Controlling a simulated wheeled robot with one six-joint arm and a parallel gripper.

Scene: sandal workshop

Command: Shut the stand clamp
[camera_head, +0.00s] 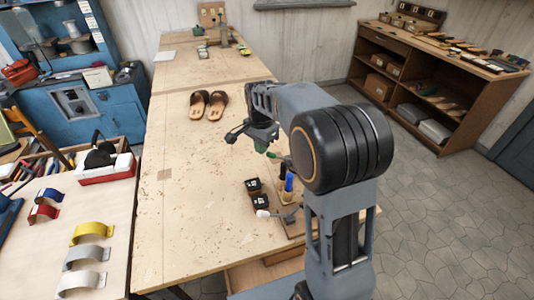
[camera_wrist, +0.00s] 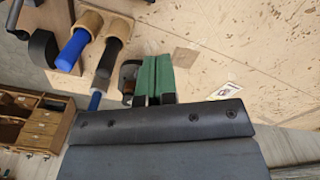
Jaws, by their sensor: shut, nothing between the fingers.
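A tool stand on a wooden board (camera_head: 297,229) stands at the front right of the workbench, partly hidden by my arm. A blue-handled tool (camera_head: 289,183) and a black-handled tool sit upright in its wooden cups; the wrist view shows the blue handle (camera_wrist: 73,48) and black handle (camera_wrist: 113,48). A dark curved part (camera_wrist: 42,48) beside the cups may be the clamp; I cannot tell whether it is open. My gripper (camera_head: 264,150) hangs above the bench just behind the stand. Its green fingers (camera_wrist: 155,75) are shut and empty, apart from the handles.
Two black pots (camera_head: 253,186) stand left of the stand. Brown sandals (camera_head: 209,105) lie farther back on the workbench (camera_head: 180,210), whose middle is mostly clear. A side table at left holds coloured curved straps (camera_head: 92,231). A shelf unit (camera_head: 400,75) stands at back right.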

